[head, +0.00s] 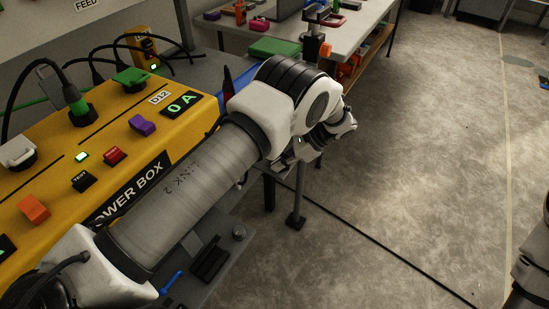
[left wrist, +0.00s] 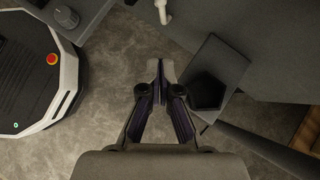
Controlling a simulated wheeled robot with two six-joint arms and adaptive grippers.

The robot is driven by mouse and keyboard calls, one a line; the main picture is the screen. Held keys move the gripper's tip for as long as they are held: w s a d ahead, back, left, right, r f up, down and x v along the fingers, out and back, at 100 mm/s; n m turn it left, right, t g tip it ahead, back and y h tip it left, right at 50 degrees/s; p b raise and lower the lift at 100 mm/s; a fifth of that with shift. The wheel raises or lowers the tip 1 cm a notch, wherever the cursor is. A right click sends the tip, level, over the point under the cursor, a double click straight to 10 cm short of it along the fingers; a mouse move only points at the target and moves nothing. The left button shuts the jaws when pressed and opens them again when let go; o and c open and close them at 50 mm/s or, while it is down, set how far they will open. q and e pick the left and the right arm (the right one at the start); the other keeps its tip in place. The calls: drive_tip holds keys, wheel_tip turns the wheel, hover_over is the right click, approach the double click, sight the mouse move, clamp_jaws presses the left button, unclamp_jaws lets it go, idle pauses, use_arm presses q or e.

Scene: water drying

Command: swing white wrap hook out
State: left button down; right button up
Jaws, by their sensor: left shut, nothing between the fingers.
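A small white hook-like piece (left wrist: 163,12) shows at the top edge of the left wrist view, against the grey bench side. It looks like the white wrap hook; its upper part is cut off by the frame. My left gripper (left wrist: 155,66) is shut and empty, its fingertips pointing toward the white piece with a gap between in the picture. In the head view I cannot make out the hook, and my left arm and wrist cover much of the bench edge.
The yellow power box (head: 183,143) with switches and cables stands left, partly behind my arm. A blue tool (head: 171,282) lies on the grey surface below. A far bench (head: 351,32) holds a green case (head: 274,47). The floor (head: 420,150) to the right is open.

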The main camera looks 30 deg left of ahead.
use_arm(q)
drive_tip(key=a+r+x, duration=0.1)
drive_tip(key=x, duration=0.9)
drive_tip(key=shift+s+a, duration=0.55)
drive_tip(key=shift+a, duration=0.05)
use_arm(e)
drive_tip(key=shift+w+f, duration=0.1)
drive_tip(key=shift+f, duration=0.05)
use_arm(q)
drive_tip(key=shift+s+r+t, duration=0.2)
drive_tip(key=shift+s+t, duration=0.05)
drive_tip(key=shift+t, duration=0.15)
use_arm(e)
drive_tip(key=shift+s+r, duration=0.25)
drive_tip(key=shift+s, duration=0.2)
